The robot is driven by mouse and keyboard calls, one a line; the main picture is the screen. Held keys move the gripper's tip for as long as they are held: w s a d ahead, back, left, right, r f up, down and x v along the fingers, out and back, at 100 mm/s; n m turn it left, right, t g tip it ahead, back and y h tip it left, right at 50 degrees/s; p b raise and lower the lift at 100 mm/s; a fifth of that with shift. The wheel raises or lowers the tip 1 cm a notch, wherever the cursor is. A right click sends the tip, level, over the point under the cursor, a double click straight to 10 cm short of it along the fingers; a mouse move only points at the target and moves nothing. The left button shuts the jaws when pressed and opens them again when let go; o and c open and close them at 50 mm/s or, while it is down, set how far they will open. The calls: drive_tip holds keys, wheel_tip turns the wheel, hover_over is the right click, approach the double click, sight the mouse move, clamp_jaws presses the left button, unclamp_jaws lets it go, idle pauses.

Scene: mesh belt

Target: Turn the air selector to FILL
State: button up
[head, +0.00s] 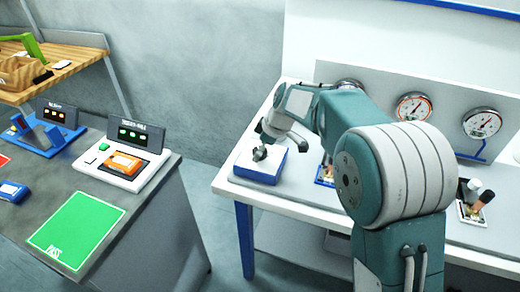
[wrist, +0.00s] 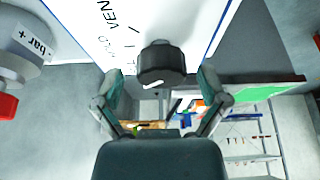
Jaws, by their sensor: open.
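The air selector is a dark knob (wrist: 162,62) on a white plate (wrist: 200,15) lettered "VEN…", with a smaller word partly readable. It shows in the wrist view between my finger pads. A white mark is on the knob's near face; which label it points at I cannot tell. In the head view the dark knob (head: 260,154) stands on a blue box with a white top (head: 276,164), at the bench's left end. My gripper (head: 281,138) is open just above and beside the knob. In the wrist view its fingers (wrist: 160,88) are spread either side, apart from it.
Gauges (head: 413,108) line the bench's back panel. Black and copper-coloured fittings (head: 474,200) stand at right. A separate counter (head: 150,205) with devices and a green mat is left, across a gap.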

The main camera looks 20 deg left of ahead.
drive_tip(key=shift+r, duration=0.1)
drive_tip(key=v, duration=1.1)
drive_tip(key=shift+d+r, duration=0.2)
drive_tip(key=shift+r, duration=0.05)
drive_tip(key=s+d+r+m+t+h, duration=0.1)
drive_tip(key=s+d+r+m, duration=0.3)
drive_tip(key=d, duration=0.4)
drive_tip(key=s+d+r+m+t+h, duration=0.1)
drive_tip(key=s+d+r+m+t, duration=0.1)
drive_tip(key=s+d+m, duration=0.4)
drive_tip(key=s+d+f+m+t+h, duration=0.1)
drive_tip(key=s+d+f+m, duration=0.2)
drive_tip(key=s+d, duration=0.3)
drive_tip(key=s+d+f+m+t+h, duration=0.1)
drive_tip(key=s+d+f+m, duration=0.2)
drive_tip(key=s+d, duration=0.4)
drive_tip(key=s+m, duration=0.1)
drive_tip(key=s, duration=0.3)
drive_tip(key=shift+s+d, duration=0.25)
drive_tip(key=shift+f, duration=0.1)
idle(3.1)
